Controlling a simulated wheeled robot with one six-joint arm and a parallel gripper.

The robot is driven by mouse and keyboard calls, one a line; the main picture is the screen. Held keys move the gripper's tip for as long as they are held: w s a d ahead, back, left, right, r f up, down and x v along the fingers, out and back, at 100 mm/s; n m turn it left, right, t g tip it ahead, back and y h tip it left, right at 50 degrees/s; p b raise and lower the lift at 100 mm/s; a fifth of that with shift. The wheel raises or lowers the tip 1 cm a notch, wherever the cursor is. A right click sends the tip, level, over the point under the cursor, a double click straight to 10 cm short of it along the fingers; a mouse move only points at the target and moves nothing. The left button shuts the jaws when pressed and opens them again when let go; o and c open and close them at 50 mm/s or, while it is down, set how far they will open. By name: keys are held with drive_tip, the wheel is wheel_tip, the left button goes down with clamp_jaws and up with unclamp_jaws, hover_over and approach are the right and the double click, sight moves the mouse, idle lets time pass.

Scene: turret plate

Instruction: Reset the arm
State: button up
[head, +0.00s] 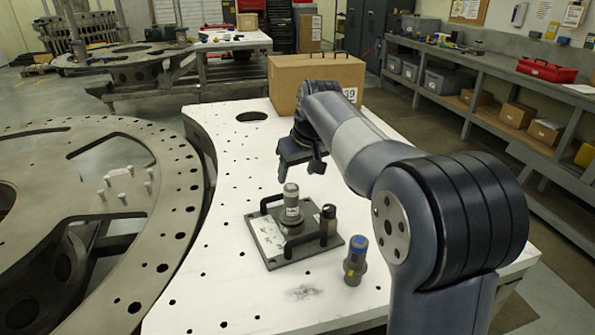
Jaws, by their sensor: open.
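My arm reaches from the lower right over the white table (225,190). My gripper (318,168) is open and hangs above the table, just behind and above a grey plate (300,251) with black handles. It looks empty. A grey cylindrical piece (291,205) stands upright on the plate, a little below and left of my gripper. A small black-knobbed post (328,214) stands at the plate's right side. A blue-topped cylinder (356,262) stands upright on the table, right of the plate and apart from it.
A cardboard box (285,85) stands at the table's back, behind my gripper. A large metal ring plate (180,210) lies to the left, by the table's curved edge. Shelves with bins and a red toolbox (546,70) line the right. The table's front left is clear.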

sight(291, 186)
drive_tip(key=p+x, duration=0.1)
drive_tip(key=x, duration=0.9)
drive_tip(key=shift+f, duration=0.15)
drive_tip(key=shift+w+a+f, duration=0.1)
drive_tip(key=shift+f, duration=0.05)
drive_tip(key=shift+r+p, duration=0.55)
drive_tip(key=shift+r, duration=0.15)
drive_tip(key=shift+f, duration=0.1)
drive_tip(key=shift+f+b, duration=0.75)
drive_tip(key=v, duration=1.1)
drive_tip(key=x, duration=1.1)
drive_tip(key=shift+p, duration=0.3)
wheel_tip(291, 186, up, 11)
drive_tip(key=p, duration=0.8)
drive_tip(key=shift+r, duration=0.15)
